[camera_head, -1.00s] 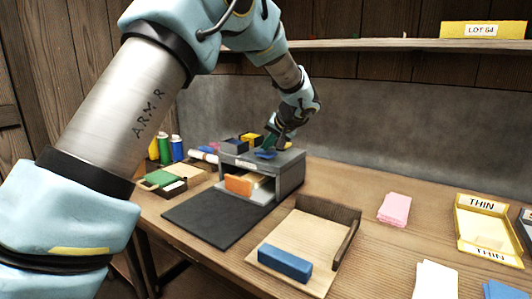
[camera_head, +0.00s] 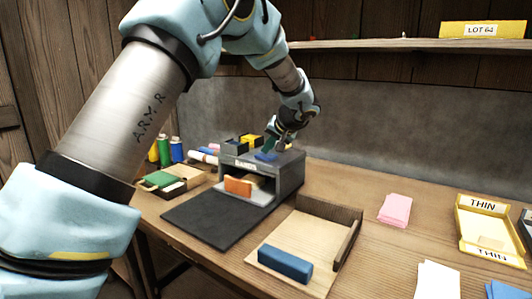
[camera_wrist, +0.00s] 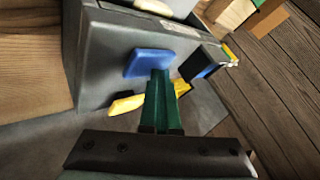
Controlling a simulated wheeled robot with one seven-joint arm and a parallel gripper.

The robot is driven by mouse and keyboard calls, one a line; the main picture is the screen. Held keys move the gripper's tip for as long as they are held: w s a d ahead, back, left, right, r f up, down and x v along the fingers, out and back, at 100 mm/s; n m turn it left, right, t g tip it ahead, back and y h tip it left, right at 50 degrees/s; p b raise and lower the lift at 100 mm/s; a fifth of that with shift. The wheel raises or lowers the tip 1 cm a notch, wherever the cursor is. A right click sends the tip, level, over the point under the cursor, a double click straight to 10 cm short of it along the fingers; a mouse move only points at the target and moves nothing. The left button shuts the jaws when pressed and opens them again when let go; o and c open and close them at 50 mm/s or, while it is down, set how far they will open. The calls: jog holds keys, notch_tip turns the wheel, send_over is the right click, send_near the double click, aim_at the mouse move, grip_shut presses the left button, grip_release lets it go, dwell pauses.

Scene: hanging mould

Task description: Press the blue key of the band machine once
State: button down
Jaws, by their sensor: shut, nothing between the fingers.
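The band machine (camera_head: 290,172) is a grey box with a labelled front and an open slot, standing on the bench. Its blue key (camera_head: 263,157) is on the top. It also shows in the wrist view (camera_wrist: 141,65) as a blue slab on the grey surface. My gripper (camera_head: 269,149) has green fingers, shut and empty, pointing down at the key. In the wrist view its fingertips (camera_wrist: 160,76) overlap the key's edge. I cannot tell whether they touch it or how far it is pressed.
An orange block (camera_head: 238,187) lies in the machine's slot. A dark mat (camera_head: 215,218) lies in front. A wooden tray (camera_head: 300,245) holds a blue block (camera_head: 285,264). Pink sheets (camera_head: 394,208) and a yellow THIN tray (camera_head: 487,235) lie right.

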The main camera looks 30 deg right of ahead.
aim_at(267, 156)
jog(key=shift+r, duration=0.1)
jog(key=shift+r+p, duration=0.55)
jog(key=shift+r, duration=0.55)
notch_tip(267, 156, up, 5)
jog(key=shift+p, duration=1.2)
